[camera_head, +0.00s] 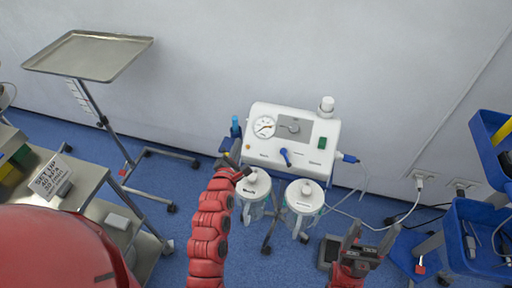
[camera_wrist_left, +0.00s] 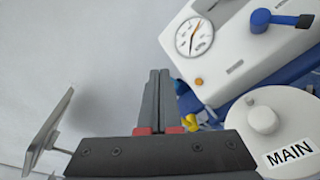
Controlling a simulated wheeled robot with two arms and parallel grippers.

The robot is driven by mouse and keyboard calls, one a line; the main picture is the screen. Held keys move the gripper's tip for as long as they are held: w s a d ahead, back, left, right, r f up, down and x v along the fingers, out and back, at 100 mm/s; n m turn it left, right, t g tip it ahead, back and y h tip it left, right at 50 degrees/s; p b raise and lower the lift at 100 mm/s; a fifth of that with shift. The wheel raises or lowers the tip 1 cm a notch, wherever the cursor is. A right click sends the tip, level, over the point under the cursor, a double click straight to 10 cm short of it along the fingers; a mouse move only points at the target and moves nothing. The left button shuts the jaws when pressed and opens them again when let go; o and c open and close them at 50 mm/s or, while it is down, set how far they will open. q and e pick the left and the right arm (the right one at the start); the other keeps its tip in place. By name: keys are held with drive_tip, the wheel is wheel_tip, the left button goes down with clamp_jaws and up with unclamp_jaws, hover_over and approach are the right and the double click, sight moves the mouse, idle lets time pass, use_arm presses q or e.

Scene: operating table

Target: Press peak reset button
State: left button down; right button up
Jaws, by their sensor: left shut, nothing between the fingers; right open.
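A white suction unit (camera_head: 265,160) stands by the wall with a round gauge (camera_head: 264,126), a grey dial panel, a blue lever and a green square switch (camera_head: 322,143). A small orange button (camera_wrist_left: 198,81) sits below the gauge in the left wrist view. No label naming a peak reset button is readable. My left gripper (camera_head: 235,155) is shut and empty, beside the unit's left side. In the wrist view its fingertips (camera_wrist_left: 159,75) are left of the orange button, apart from it in the picture. My right gripper (camera_head: 370,235) is open and empty, lower right of the unit.
Two lidded jars (camera_head: 305,197) hang in front of the unit; one lid reads MAIN (camera_wrist_left: 290,153). A metal tray stand (camera_head: 90,55) is at upper left, a steel cart (camera_head: 108,200) at left. Blue bins (camera_head: 470,240) stand at right. Tubes and cables run right of the unit.

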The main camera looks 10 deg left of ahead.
sight(248, 147)
use_arm(q)
drive_tip(key=shift+d+f, duration=0.2)
idle(0.3)
drive_tip(key=shift+w+f+b, duration=0.65)
drive_tip(key=shift+w+f, duration=0.2)
drive_tip(key=shift+f, duration=0.35)
drive_tip(key=shift+w+f+b, duration=0.7)
drive_tip(key=shift+w+f, duration=0.15)
drive_tip(key=shift+f, duration=0.3)
drive_tip(key=shift+w+f+b, duration=0.65)
drive_tip(key=shift+w+f, duration=0.2)
drive_tip(key=shift+f, duration=0.35)
drive_tip(key=shift+f, duration=0.1)
drive_tip(key=shift+w+f+b, duration=0.25)
drive_tip(key=shift+b, duration=0.2)
